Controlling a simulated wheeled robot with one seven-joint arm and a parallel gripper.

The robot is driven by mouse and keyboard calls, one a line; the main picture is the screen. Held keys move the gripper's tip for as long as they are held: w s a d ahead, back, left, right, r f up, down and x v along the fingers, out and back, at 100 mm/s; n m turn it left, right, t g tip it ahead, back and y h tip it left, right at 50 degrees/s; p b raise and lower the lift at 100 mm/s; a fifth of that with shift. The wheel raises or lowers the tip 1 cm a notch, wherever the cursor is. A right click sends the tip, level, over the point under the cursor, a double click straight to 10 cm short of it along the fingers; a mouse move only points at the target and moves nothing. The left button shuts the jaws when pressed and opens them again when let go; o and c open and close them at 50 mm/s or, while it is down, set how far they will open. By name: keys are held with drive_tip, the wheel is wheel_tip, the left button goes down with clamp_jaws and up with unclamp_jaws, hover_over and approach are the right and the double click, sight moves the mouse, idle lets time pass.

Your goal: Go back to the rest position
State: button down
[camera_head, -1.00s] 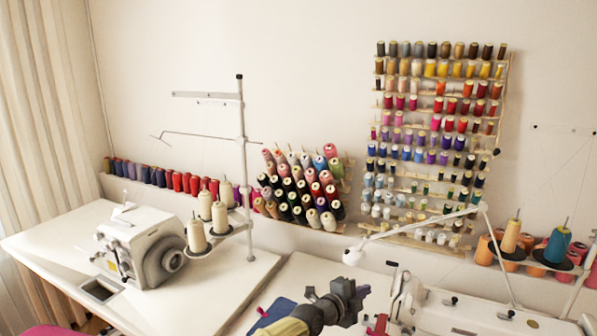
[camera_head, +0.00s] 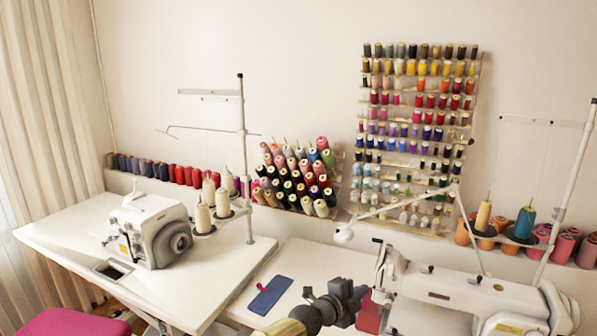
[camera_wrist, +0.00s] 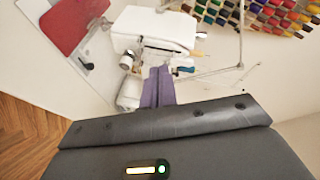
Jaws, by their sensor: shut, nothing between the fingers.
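My gripper (camera_head: 345,300) is at the bottom middle of the head view, above the front of the right sewing table (camera_head: 312,262). Its fingertips cannot be made out there. In the wrist view the two purple-looking fingers (camera_wrist: 159,70) lie side by side, shut and empty. They point toward a white sewing machine (camera_wrist: 158,28).
A blue cloth piece (camera_head: 270,295) with a small red item on it lies left of my gripper. A red cloth (camera_head: 369,316) and a white sewing machine (camera_head: 440,288) are to its right. Another machine (camera_head: 150,232) stands on the left table. A pink seat (camera_head: 75,323) is front left.

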drive_tip(key=s+d+f+n+g+y+b, duration=0.3)
drive_tip(key=s+d+f+g, duration=0.55)
drive_tip(key=f, duration=0.45)
drive_tip(key=s+a+f+n+g+y+b, duration=0.1)
drive_tip(key=s+a+f+n+y+b, duration=0.15)
drive_tip(key=s, duration=0.35)
drive_tip(key=s+a+f+n+y+b, duration=0.1)
drive_tip(key=s+f+n+y, duration=0.2)
drive_tip(key=s+n, duration=0.15)
drive_tip(key=s+a+r+n+t+y+b, duration=0.2)
drive_tip(key=s+a+r+n+y+b, duration=0.3)
drive_tip(key=s+r+n, duration=0.6)
wheel_tip(320, 180, up, 18)
drive_tip(key=w+a+n+h+p, duration=0.1)
drive_tip(key=n+p, duration=0.1)
drive_tip(key=p, duration=2)
drive_tip(key=shift+n+h, duration=0.3)
drive_tip(key=shift+h, duration=0.05)
